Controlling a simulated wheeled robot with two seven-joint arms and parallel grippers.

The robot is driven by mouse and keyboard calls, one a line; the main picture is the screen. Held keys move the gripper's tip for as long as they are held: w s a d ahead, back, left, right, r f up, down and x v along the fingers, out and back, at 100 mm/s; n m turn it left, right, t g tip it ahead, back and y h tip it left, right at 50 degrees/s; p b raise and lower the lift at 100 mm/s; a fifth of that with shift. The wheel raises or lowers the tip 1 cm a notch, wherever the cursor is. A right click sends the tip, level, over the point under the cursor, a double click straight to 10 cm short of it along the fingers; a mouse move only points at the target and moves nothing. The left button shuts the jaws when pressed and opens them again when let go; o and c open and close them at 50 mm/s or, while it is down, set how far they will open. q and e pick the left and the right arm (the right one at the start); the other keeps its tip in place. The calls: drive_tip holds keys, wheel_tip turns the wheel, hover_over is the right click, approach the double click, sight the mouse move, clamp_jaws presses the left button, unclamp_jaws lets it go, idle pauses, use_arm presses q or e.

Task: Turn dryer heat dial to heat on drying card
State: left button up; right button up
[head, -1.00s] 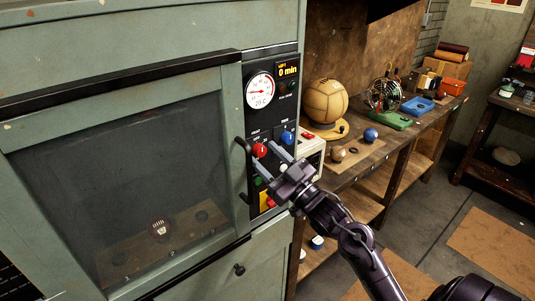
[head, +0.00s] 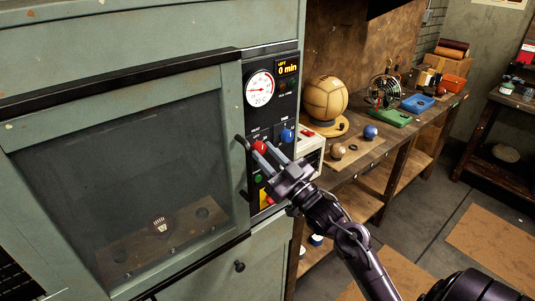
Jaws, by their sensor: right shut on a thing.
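The green dryer cabinet (head: 60,105) fills the left side, with a black control panel (head: 253,115) on its right. The red heat dial (head: 259,147) sits on the panel under the label HEAT. My right gripper (head: 264,150) is shut on the red dial, its fingers partly covering it. A blue dial (head: 287,135) is to its right. The round gauge (head: 260,88) reads near 20 °C, and the display (head: 287,70) shows 0 min. The dial's scale is too small to read. I cannot make out the drying card. My left gripper is out of view.
A vertical black handle (head: 243,165) stands close to my right fingers. A workbench (head: 395,140) to the right holds a large tan ball (head: 325,97), a blue ball (head: 370,132) and a fan (head: 384,90).

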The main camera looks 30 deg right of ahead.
drive_tip(key=m+h+p, duration=0.1)
drive_tip(key=m, duration=0.2)
drive_tip(key=m+h+p, duration=0.1)
drive_tip(key=m+h, duration=0.1)
drive_tip(key=m, duration=0.1)
drive_tip(key=m+h+p, duration=0.2)
drive_tip(key=m, duration=0.1)
drive_tip(key=shift+a+r, duration=0.25)
drive_tip(key=m+h+p, duration=0.1)
drive_tip(key=m, duration=0.2)
drive_tip(key=m+g+h+p, duration=0.1)
drive_tip(key=m+h+p, duration=0.1)
drive_tip(key=m, duration=0.1)
drive_tip(key=shift+a+m+h+p, duration=0.15)
drive_tip(key=shift+m+h+p, duration=0.15)
drive_tip(key=shift+m, duration=0.1)
drive_tip(key=shift+f, duration=0.1)
drive_tip(key=o, duration=1)
drive_tip(key=shift+c, duration=0.2)
drive_tip(key=shift+f, duration=0.1)
